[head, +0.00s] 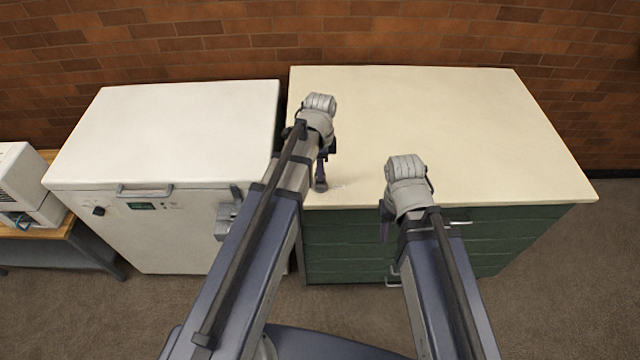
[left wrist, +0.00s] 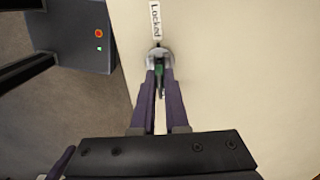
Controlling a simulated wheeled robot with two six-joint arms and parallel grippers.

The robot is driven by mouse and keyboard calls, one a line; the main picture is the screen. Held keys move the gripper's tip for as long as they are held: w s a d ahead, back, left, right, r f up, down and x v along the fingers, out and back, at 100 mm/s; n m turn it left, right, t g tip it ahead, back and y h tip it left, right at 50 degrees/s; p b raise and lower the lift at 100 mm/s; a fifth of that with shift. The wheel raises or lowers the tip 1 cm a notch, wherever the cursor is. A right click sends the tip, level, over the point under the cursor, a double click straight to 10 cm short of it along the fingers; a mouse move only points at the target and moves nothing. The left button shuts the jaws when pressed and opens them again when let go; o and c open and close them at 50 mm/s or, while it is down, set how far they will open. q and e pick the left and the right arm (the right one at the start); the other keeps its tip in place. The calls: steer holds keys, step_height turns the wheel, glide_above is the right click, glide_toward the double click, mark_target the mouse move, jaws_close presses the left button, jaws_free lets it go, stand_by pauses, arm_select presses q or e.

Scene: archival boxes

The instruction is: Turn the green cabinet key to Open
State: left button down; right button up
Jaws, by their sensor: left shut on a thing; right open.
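The green key (left wrist: 160,74) stands in a round grey lock (left wrist: 159,54) on the cream top of the cabinet (head: 440,130). My left gripper (left wrist: 160,76), seen in its wrist view, is shut on the key, with one purple finger on each side. A white label reading "Locked" (left wrist: 156,20) lies just beyond the lock; no Open label shows. In the head view my left gripper (head: 321,184) points down at the top's front left area, and the key is hidden there. My right gripper (head: 386,226) is open and empty at the cabinet's front edge.
The cabinet has green drawers (head: 345,235) with metal handles below its top. A white chest unit (head: 190,125) stands close on the left, with a small table (head: 60,232) beyond it. Most of the cream top is clear. A brick wall (head: 400,30) runs behind.

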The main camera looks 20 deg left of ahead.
stand_by(0.3)
arm_select(q)
steer(key=n, duration=0.7)
steer(key=shift+n, duration=1.2)
steer(key=n, duration=0.4)
